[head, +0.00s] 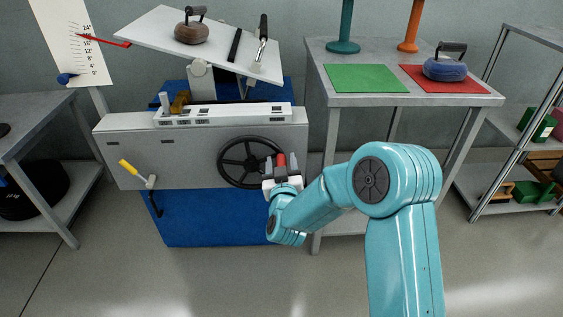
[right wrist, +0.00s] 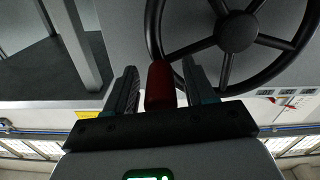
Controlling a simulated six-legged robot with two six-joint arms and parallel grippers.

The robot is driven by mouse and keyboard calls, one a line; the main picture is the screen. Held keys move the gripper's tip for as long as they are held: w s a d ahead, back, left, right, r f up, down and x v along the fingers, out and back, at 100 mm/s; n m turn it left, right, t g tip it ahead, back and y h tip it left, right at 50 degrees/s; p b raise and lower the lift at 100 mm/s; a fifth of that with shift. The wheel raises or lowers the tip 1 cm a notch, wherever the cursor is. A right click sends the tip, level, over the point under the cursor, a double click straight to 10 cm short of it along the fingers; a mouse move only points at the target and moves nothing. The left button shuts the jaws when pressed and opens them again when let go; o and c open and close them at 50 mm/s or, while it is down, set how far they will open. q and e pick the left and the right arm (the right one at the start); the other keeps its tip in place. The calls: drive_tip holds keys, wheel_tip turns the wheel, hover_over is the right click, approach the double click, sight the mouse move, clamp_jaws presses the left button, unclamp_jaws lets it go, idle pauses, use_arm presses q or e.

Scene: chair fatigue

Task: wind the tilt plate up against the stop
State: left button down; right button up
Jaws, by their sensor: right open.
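The pale tilt plate (head: 150,30) is tilted on its support, its right end lower than its left. A brown kettle-shaped weight (head: 192,33), a dark bar (head: 234,45) and a tool with a dark handle (head: 263,28) rest on it. The black handwheel (head: 222,163) is on the front of the grey housing; it also shows in the right wrist view (right wrist: 237,32). My right gripper (head: 281,165) is open around the wheel's red knob (right wrist: 160,86), one finger on each side, with narrow gaps. I cannot pick out the stop. My left gripper is out of view.
A scale board (head: 72,40) with a red pointer (head: 102,40) and a blue marker (head: 66,78) stands at left. A yellow-handled lever (head: 128,167) is on the housing. The right table (head: 340,101) holds a blue weight (head: 445,68) on a red mat.

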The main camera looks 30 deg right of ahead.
clamp_jaws()
drive_tip(key=f+m+b, duration=0.1)
drive_tip(key=b, duration=0.2)
drive_tip(key=shift+s+d+f, duration=0.1)
drive_tip(key=shift+f, duration=0.3)
drive_tip(key=shift+m+b, duration=0.4)
drive_tip(key=shift+b, duration=0.05)
drive_tip(key=shift+r, duration=0.1)
unclamp_jaws()
